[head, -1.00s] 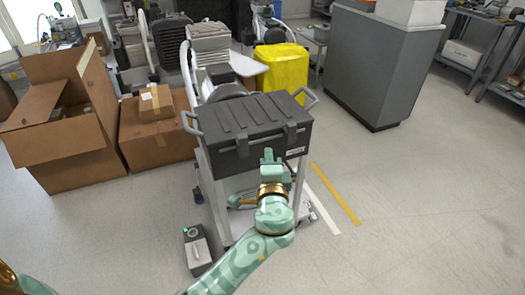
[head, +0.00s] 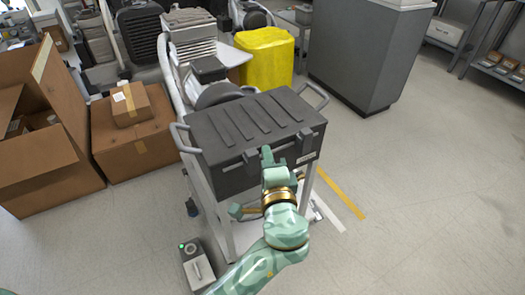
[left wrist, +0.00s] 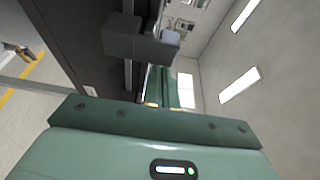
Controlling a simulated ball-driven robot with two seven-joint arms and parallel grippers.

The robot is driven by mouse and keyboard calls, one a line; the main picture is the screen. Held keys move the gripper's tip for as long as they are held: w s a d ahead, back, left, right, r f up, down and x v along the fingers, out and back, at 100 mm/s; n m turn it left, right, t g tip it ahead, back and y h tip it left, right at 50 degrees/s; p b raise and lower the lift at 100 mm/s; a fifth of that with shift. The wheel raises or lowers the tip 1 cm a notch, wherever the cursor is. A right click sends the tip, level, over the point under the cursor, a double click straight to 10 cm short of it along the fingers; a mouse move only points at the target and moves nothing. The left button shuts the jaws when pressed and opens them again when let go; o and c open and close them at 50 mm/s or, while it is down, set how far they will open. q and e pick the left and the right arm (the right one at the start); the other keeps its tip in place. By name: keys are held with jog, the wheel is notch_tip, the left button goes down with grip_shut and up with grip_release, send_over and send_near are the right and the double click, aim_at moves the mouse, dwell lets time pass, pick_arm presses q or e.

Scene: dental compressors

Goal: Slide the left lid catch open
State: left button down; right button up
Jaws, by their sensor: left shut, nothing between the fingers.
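A dark grey case (head: 255,122) with a ribbed lid sits on top of a white cart. Its front carries two lid catches: the left catch (head: 250,160), just left of my gripper's tip, and the right catch (head: 304,141). My left gripper (head: 267,156) is in front of the case, with its fingers shut and empty. In the left wrist view, the gripper's green fingers (left wrist: 162,88) point toward a dark block-shaped catch (left wrist: 137,40) on the case front. Whether they touch it I cannot tell. My right gripper is not in view.
Cardboard boxes (head: 140,140) stand left of the cart. A yellow bin (head: 265,57) is behind it, and a grey cabinet (head: 365,60) stands back right. A small grey box with a green light (head: 197,266) is on the floor. The floor at right is clear.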

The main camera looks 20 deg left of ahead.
aim_at(245, 153)
pick_arm(q)
jog(key=shift+s+a, duration=0.15)
jog(key=shift+s, duration=0.1)
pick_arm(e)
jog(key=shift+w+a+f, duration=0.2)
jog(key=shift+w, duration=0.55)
